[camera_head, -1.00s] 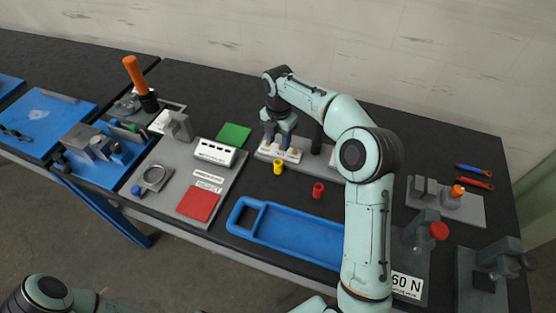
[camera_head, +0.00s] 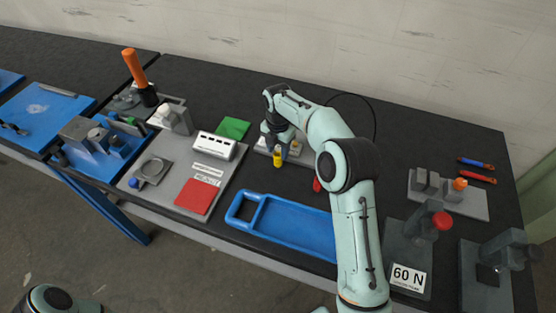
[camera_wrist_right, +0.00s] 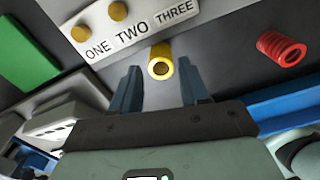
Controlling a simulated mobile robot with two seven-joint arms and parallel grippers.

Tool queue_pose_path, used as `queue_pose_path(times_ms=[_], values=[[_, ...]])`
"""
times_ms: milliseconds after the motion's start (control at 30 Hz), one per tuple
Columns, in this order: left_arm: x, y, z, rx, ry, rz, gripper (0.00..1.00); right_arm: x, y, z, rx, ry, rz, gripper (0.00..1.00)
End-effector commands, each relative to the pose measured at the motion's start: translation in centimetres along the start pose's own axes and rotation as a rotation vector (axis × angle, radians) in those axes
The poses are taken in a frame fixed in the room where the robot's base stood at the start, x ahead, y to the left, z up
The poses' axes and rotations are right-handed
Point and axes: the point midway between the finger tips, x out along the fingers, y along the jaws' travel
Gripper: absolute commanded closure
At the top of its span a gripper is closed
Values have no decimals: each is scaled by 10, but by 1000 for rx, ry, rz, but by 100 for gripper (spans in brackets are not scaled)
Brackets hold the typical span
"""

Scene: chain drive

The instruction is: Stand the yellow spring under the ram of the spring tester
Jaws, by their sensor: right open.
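The yellow spring (camera_head: 278,158) stands upright on the dark bench, in front of the ONE TWO THREE plate. In the right wrist view the yellow spring (camera_wrist_right: 160,62) shows between and just beyond the fingertips. My right gripper (camera_head: 277,148) is open around or just behind it; contact cannot be told. The open fingers also show in the right wrist view (camera_wrist_right: 159,76). A grey stand with a red knob and a 60 N sign (camera_head: 410,278), likely the spring tester, is at the front right; its ram is hard to make out. My left gripper is out of view.
A red spring (camera_wrist_right: 281,49) is right of the yellow one, partly behind my arm in the head view. A blue tray (camera_head: 290,227) lies in front. The ONE TWO THREE plate (camera_wrist_right: 132,32) has gold pegs. Another grey stand (camera_head: 505,252) is far right.

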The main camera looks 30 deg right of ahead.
Motion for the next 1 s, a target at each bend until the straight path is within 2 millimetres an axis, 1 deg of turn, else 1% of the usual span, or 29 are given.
queue_pose_path(times_ms=[33, 200, 300, 533, 567, 600, 667, 700, 733, 767, 1000], values=[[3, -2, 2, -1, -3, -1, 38, 11, -1, -3, -1, 3, -5, 55], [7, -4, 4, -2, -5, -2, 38, 36, -1, -4, 0, 3, -5, 55], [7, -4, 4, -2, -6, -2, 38, 42, 0, -4, 0, 2, -1, 55], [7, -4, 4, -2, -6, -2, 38, 43, 0, -4, 0, 1, 0, 55], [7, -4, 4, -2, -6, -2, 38, 43, 0, -4, 0, 1, 0, 61], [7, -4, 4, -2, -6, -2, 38, 43, 0, -4, 0, 1, 0, 74], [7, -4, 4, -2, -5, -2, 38, 43, 0, -4, 0, 1, 0, 94], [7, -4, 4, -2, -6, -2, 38, 43, 0, -4, 0, 1, 0, 98], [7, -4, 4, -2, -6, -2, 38, 43, 0, -4, 0, 1, 0, 98], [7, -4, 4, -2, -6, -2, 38, 43, 0, -4, 0, 1, 0, 100], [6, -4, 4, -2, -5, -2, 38, 40, 0, -4, 0, 0, 1, 100]])
